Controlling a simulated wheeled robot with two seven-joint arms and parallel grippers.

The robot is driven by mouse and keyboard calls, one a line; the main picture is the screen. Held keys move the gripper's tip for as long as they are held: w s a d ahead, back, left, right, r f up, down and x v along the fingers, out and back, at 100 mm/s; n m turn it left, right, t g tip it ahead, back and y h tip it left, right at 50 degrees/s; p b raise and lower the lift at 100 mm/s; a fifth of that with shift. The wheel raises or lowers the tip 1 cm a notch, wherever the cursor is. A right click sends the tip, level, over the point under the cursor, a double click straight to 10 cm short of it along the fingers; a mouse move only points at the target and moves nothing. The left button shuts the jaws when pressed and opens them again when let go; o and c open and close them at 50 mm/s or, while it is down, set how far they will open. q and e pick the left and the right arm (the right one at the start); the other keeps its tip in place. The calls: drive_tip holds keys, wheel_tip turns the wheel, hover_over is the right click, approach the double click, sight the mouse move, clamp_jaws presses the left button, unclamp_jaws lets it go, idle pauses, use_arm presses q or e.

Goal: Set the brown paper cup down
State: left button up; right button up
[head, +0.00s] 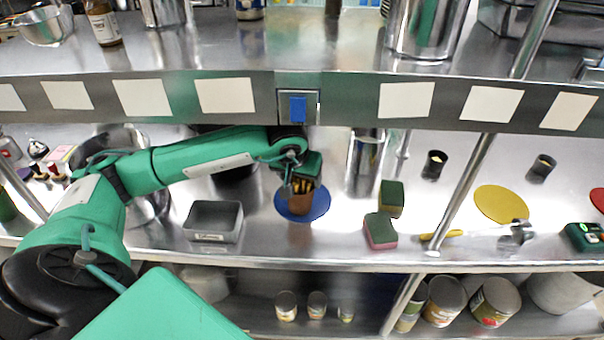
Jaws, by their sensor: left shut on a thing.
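The brown paper cup (300,205) is upright over a round blue mat (318,207) on the steel counter, with light brown sticks or similar things showing at its top. I cannot tell whether its base touches the mat. My left gripper (301,187) comes down from above and is shut on the cup; its fingers hide part of the cup's upper side. My right gripper is not in view.
A grey metal tray (213,221) stands left of the mat. Two sponges (381,231) lie to its right. Farther right are a yellow round mat (501,204) and two small black cups (434,165). A shelf edge (350,100) runs above the counter.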

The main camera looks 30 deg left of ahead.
use_arm(q)
drive_tip(key=shift+w+a+f, duration=0.15)
drive_tip(key=shift+w+f, duration=0.15)
drive_tip(key=shift+w, duration=0.25)
drive_tip(key=shift+w+a+f, duration=0.1)
drive_tip(key=shift+w+f, duration=0.2)
drive_tip(key=shift+w, duration=0.2)
drive_tip(key=shift+f, duration=0.2)
drive_tip(key=shift+f+b, duration=0.15)
drive_tip(key=shift+b, duration=0.2)
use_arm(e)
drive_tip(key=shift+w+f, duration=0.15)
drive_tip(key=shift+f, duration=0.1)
use_arm(q)
drive_tip(key=o, duration=1.1)
drive_tip(key=shift+o, duration=0.7)
drive_tip(key=shift+s, duration=0.1)
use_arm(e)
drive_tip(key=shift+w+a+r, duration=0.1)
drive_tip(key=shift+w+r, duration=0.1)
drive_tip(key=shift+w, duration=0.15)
